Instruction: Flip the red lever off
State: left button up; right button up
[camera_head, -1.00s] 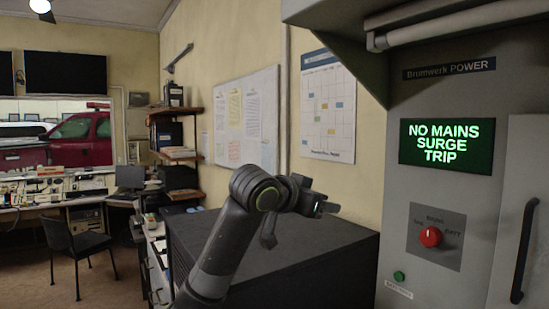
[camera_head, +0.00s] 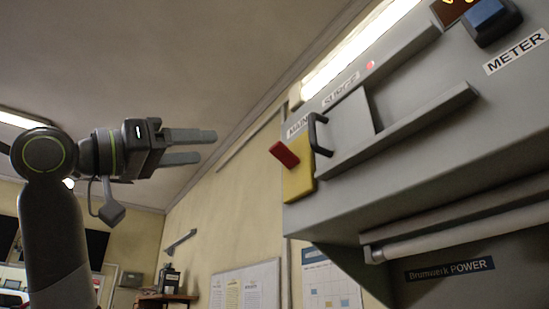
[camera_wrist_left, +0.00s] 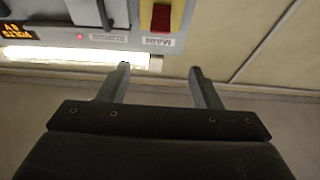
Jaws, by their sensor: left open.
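The red lever (camera_head: 285,153) sticks out from a yellow plate (camera_head: 299,172) at the left end of the grey upper panel, by a label that reads MAIN. It also shows in the left wrist view (camera_wrist_left: 161,18), at the top, beyond the fingertips. My left gripper (camera_head: 212,146) is open and empty, to the left of the lever and apart from it. Its two fingers show in the left wrist view (camera_wrist_left: 160,70) with a gap between them. My right gripper is not in view.
A dark handle (camera_head: 318,134) sits just right of the yellow plate, by the SURGE label. A lit tube (camera_head: 355,50) runs along the panel's top. A grey ledge (camera_head: 405,130) juts out below. The space left of the lever is free.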

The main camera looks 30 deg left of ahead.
aim_at(276, 145)
pick_arm(q)
jog(key=shift+p+x, duration=4.5)
jog(key=shift+x, duration=4.3)
jog(key=shift+d+f, duration=0.1)
jog(key=shift+f, duration=0.05)
